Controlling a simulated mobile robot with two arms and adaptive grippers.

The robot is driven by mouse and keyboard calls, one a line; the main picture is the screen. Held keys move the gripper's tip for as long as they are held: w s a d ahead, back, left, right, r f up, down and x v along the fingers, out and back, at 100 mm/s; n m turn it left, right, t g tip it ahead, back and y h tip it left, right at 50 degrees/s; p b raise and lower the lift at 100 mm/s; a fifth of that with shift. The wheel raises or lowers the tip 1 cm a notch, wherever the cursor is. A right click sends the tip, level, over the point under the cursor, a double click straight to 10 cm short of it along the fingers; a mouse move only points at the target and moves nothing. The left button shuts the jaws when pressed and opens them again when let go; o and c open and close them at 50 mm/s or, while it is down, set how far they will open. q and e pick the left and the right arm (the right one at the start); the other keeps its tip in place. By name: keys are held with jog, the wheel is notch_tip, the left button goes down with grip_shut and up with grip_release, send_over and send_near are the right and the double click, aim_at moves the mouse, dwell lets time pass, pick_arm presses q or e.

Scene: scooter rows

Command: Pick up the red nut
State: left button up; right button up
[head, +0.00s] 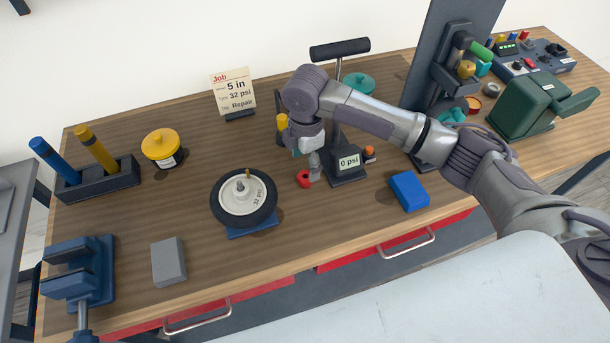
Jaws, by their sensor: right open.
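The red nut (303,179) lies on the wooden workbench, between the wheel and the pump base. My right gripper (313,176) points down right beside the nut, at its right side in the picture. It is open, and its fingertips partly overlap the nut's edge in this view. I cannot tell whether the fingers touch it or surround it. My left gripper does not show.
A wheel (233,213) lies left of the nut. The pump (345,170) with its "0 psi" display stands close on the right. A blue block (409,191), a grey block (168,262) and a blue vise (75,275) also stand on the bench (220,280).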

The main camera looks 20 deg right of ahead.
aim_at(305, 175)
jog(key=shift+s+f+p, duration=0.2)
jog(key=shift+f+p, duration=0.25)
jog(key=shift+f, duration=0.15)
notch_tip(305, 175, down, 4)
jog(key=shift+a+r+p, duration=0.1)
jog(key=shift+r+p, duration=0.1)
jog(key=shift+p, duration=0.25)
jog(key=shift+w+f, duration=0.1)
jog(key=shift+f, duration=0.15)
jog(key=c, duration=1.1)
jog(key=shift+r, duration=0.1)
